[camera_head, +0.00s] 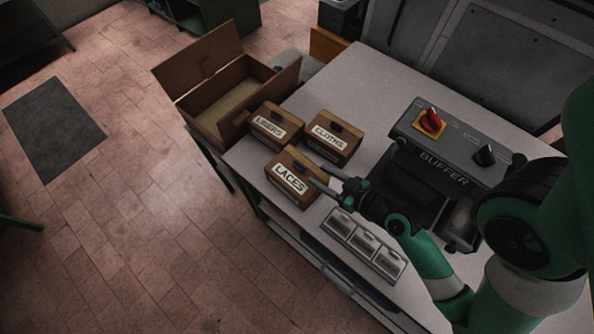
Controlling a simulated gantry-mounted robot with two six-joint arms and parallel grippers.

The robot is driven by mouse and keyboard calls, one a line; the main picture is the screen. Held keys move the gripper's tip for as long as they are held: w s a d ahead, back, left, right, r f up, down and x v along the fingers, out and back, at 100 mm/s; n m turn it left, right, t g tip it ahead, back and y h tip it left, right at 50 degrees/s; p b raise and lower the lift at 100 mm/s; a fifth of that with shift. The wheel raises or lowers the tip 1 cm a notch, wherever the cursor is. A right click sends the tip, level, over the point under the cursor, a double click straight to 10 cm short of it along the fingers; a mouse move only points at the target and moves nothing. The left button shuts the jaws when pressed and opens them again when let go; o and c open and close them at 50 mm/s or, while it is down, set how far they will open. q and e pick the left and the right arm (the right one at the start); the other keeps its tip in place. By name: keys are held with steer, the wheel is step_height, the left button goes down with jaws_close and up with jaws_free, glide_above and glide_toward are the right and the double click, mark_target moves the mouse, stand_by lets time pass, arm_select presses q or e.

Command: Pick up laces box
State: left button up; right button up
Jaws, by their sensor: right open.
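The laces box (293,178) is a small brown box with a white "LACES" label. It sits on the light table near its left front edge. My right gripper (318,178) is open at the right side of the laces box, with its fingers pointing left at it. The fingertips overlap the box's right end in the picture; I cannot tell whether they touch it. My left gripper does not show.
The liners box (271,127) and cloths box (331,137) stand just behind. A grey buffer unit (452,153) stands right. A metal tray with lidded compartments (364,244) lies in front.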

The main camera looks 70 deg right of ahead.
mark_target(303, 167)
steer(key=shift+x, duration=0.9)
steer(key=x, duration=0.3)
steer(key=p+x, duration=0.1)
steer(key=x, duration=0.1)
steer(key=shift+w+a, duration=0.2)
steer(key=shift+a, duration=0.05)
jaws_close()
steer(key=shift+r, duration=0.1)
stand_by(0.3)
